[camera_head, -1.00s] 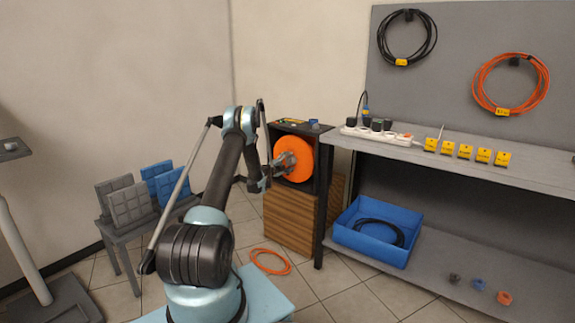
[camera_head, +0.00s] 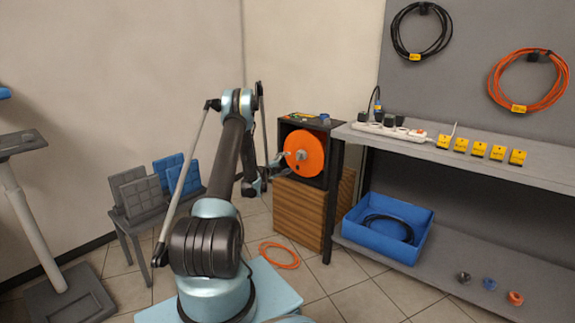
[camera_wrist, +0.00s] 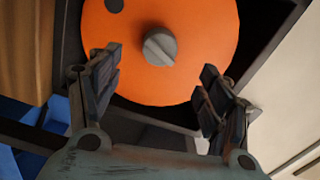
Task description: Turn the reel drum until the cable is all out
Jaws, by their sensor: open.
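The orange reel drum (camera_head: 305,153) sits upright in a dark frame on a wooden-sided cabinet. The wrist view shows its orange face (camera_wrist: 200,70) with a grey central knob (camera_wrist: 159,47) and a dark round spot (camera_wrist: 114,5) near its upper left. Orange cable (camera_head: 280,256) lies in a loose coil on the floor below the reel. My gripper (camera_head: 280,160) is just left of the drum in the head view. In the wrist view my gripper (camera_wrist: 163,82) is open, its fingers either side of and below the knob, with nothing between them. Whether any cable is on the drum is hidden.
A grey shelf (camera_head: 480,150) with a power strip (camera_head: 388,130) and yellow boxes stands right of the reel. A blue bin (camera_head: 385,250) holds dark cable. Grey and blue panels stand on a small table (camera_head: 125,222) at left. Floor before the cabinet is partly clear.

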